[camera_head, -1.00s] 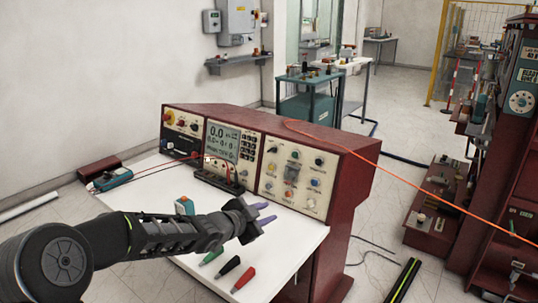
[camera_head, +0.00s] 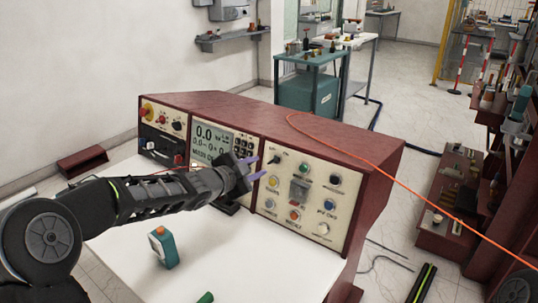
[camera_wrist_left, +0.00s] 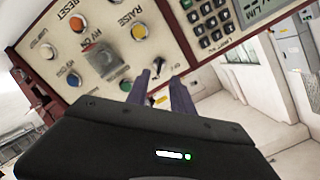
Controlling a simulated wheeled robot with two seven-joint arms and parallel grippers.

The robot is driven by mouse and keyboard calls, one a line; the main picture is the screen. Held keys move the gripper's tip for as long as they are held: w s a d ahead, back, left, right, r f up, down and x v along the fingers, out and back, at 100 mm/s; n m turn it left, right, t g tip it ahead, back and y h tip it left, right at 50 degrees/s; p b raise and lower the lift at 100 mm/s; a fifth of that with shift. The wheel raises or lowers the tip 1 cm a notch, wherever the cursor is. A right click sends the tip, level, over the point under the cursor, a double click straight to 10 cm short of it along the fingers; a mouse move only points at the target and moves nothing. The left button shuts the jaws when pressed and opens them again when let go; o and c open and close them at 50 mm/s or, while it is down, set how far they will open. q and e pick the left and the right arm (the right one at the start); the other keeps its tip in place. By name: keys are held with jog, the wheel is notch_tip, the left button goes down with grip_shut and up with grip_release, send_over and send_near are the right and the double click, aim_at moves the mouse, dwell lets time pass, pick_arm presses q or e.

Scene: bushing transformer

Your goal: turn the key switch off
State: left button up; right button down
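The key switch looks to be the small dark switch (camera_head: 274,159) at the upper left of the right-hand cream panel. My left gripper (camera_head: 255,168) is in front of that panel corner, with its purple fingers parted and pointing toward the panel. In the left wrist view, my left gripper (camera_wrist_left: 160,80) is open, and a small dark switch (camera_wrist_left: 158,66) shows between or just beyond the fingertips. I cannot tell whether the fingers touch it. My right gripper is not in view.
The red console (camera_head: 370,165) carries a grey display (camera_head: 211,142) and several coloured knobs. A teal box with an orange top (camera_head: 163,250) stands on the white tabletop (camera_head: 225,265). An orange cable (camera_head: 380,165) runs over the console.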

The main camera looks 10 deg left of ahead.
aim_at(271, 162)
pick_arm(q)
jog(key=x, duration=0.7)
jog(key=shift+w+d+f, duration=0.1)
jog(key=shift+w+d, duration=0.05)
jog(key=shift+w, duration=0.1)
jog(key=shift+c, duration=0.3)
grip_shut()
dwell(0.4)
